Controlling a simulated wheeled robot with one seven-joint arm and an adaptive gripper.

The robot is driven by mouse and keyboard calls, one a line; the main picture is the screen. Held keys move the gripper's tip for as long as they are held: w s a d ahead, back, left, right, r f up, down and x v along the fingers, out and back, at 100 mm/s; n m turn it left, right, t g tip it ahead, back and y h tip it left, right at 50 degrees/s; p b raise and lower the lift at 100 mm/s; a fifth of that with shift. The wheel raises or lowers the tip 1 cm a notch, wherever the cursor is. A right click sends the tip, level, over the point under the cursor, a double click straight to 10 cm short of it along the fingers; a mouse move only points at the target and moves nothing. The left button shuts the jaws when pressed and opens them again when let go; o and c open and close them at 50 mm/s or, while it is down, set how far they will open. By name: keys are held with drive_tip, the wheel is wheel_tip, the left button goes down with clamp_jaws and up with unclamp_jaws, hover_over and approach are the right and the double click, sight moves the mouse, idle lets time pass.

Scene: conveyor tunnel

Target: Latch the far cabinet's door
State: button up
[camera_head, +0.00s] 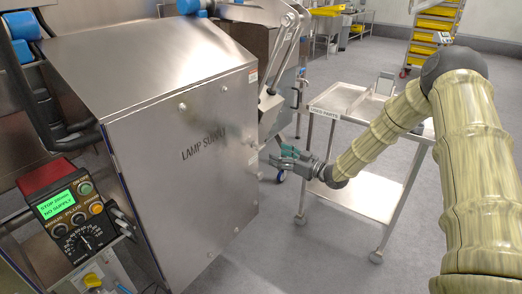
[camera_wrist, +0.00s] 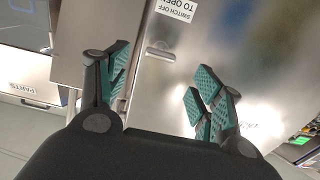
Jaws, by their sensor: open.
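A steel cabinet marked LAMP SUPPLY (camera_head: 165,190) fills the left and middle of the head view, its broad door facing forward. I cannot tell whether this is the far cabinet, or whether its door is fully shut. My gripper (camera_head: 281,159) is just right of the door's right edge, open and empty. In the wrist view, my green-padded fingers (camera_wrist: 157,80) are spread in front of a steel door (camera_wrist: 215,40). A small latch handle (camera_wrist: 160,51) on it lies beyond the gap between the fingers, near the door's edge. I see no contact with it.
A control box (camera_head: 70,215) with a green display reading NO SUPPLY is at the lower left. A steel trolley (camera_head: 365,195) marked USED PARTS stands right of the cabinet, below my arm. Yellow trays (camera_head: 433,25) stand on a rack behind. Open floor lies beyond the trolley.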

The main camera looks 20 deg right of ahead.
sight(263, 148)
drive_tip(key=x, duration=0.9)
drive_tip(key=c, duration=1)
